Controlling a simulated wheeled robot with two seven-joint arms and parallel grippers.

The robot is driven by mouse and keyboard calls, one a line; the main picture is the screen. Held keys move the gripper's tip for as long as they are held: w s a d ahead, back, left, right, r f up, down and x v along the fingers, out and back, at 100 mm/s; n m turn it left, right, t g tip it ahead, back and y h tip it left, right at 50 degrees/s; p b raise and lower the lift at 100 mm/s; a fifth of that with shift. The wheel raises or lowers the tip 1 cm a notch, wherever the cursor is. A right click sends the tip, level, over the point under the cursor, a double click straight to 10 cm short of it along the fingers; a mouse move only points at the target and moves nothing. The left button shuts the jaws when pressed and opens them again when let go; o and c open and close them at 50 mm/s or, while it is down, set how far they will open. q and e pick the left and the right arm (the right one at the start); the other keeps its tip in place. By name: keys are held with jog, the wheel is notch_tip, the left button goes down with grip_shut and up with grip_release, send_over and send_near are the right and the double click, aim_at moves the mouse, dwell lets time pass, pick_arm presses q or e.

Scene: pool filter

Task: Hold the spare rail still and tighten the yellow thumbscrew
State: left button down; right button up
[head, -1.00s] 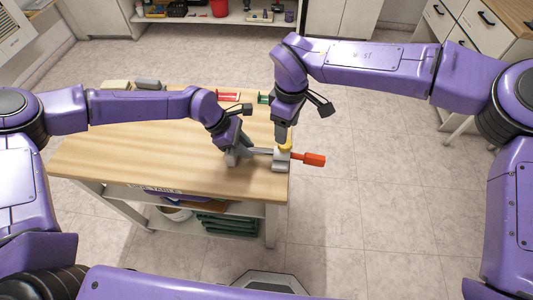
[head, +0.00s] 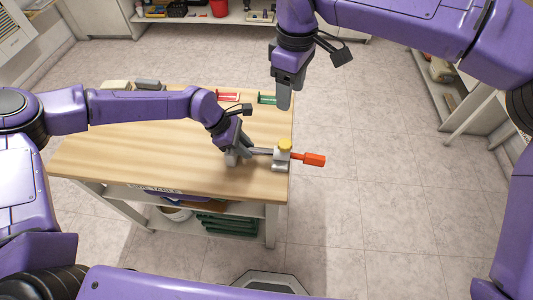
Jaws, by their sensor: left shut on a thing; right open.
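The yellow thumbscrew (head: 285,144) sits on top of a small grey clamp block (head: 281,160) at the right edge of the wooden table. The spare rail (head: 262,151) is a thin grey bar running left from the block. My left gripper (head: 238,158) is shut on the rail, left of the block, and its fingers hide the rail's left part. My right gripper (head: 284,100) is open and empty, raised above and behind the thumbscrew, clear of it. An orange-red handle (head: 314,160) sticks out from the block past the table edge.
The wooden table (head: 120,150) has free room at its middle and left. A red holder (head: 228,96) and a green holder (head: 267,99) stand at its back, with grey and beige items at the back left. Open floor lies to the right.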

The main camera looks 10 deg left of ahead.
pick_arm(q)
jog(key=c, duration=0.8)
grip_release()
jog(key=shift+f, duration=0.15)
jog(key=v, duration=1.2)
jog(key=shift+w+d, duration=0.1)
